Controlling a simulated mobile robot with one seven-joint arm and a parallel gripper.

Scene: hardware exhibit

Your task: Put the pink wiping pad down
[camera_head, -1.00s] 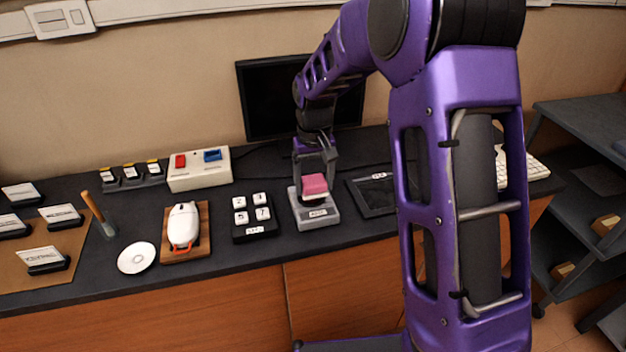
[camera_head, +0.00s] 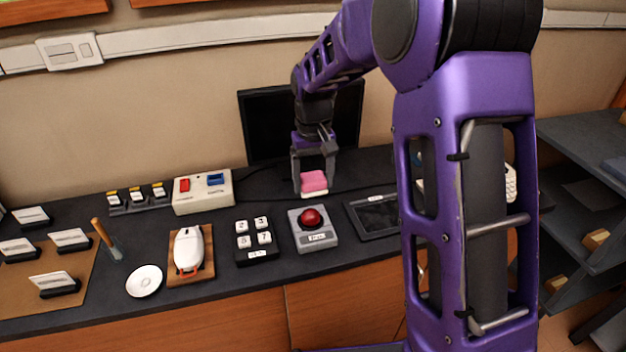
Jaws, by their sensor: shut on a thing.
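The pink wiping pad (camera_head: 314,181) has a pale underside and sits between the fingers of my gripper (camera_head: 314,178). My gripper points down and is shut on the pad. The pad is behind a grey box with a red dome button (camera_head: 311,218), in front of the dark monitor. I cannot tell whether the pad touches the counter (camera_head: 210,283) or hangs just above it.
Left of the button box stand a number key block (camera_head: 256,241), a white mouse on a wooden board (camera_head: 188,250) and a white disc (camera_head: 144,281). A dark tablet (camera_head: 375,216) lies to the right. The monitor (camera_head: 258,125) stands behind my gripper. A two-switch box (camera_head: 203,192) is at the back left.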

